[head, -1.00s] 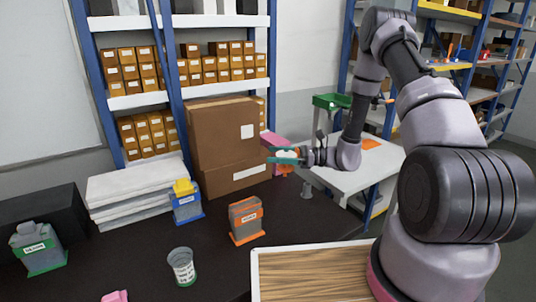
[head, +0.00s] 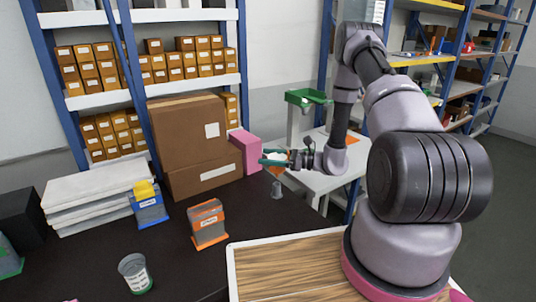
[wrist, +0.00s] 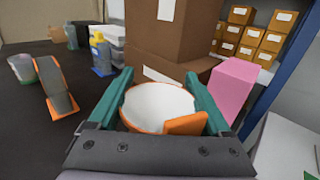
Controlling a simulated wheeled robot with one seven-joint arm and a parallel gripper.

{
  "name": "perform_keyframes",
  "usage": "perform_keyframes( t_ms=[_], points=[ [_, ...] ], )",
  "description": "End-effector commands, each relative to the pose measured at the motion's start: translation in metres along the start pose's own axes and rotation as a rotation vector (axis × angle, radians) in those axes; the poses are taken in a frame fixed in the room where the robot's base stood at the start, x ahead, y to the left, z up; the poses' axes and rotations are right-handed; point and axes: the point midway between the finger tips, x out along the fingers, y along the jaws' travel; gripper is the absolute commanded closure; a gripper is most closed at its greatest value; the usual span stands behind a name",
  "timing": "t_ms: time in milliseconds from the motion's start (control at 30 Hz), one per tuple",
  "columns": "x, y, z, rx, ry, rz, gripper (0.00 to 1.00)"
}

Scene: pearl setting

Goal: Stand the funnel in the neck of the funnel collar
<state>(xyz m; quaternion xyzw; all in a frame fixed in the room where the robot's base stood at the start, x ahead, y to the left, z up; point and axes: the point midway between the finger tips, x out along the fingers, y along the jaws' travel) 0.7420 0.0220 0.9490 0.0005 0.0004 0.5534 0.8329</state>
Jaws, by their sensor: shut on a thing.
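My gripper (head: 276,158) has teal fingers and is held out above the far right part of the dark table. It is shut on the funnel (wrist: 160,103), which shows in the wrist view as a wide white bowl with an orange rim and an orange tab at its front. In the head view the funnel is a small pale shape between the fingers, and its spout is hidden. A small grey upright piece (head: 277,189) stands below the gripper near the table edge. It may be the funnel collar, but it is too small to tell.
Brown cartons (head: 190,145) and a pink box (head: 245,152) stand close behind and left of the gripper. An orange-and-grey container (head: 208,224), a blue one with a yellow top (head: 148,205) and a cup (head: 134,273) stand farther left. A white table (head: 312,170) is behind right.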

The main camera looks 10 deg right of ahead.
Motion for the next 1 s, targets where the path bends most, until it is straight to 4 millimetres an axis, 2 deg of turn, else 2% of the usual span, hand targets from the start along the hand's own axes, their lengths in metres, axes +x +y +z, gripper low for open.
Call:
perform_keyframes(
  t_ms=[600,1000],
  points=[
    [0.0,0.0,-0.038,0.001,0.0,0.001,0.7],
    [0.0,0.0,-0.055,-0.001,0.0,0.001,0.7]
  ],
)
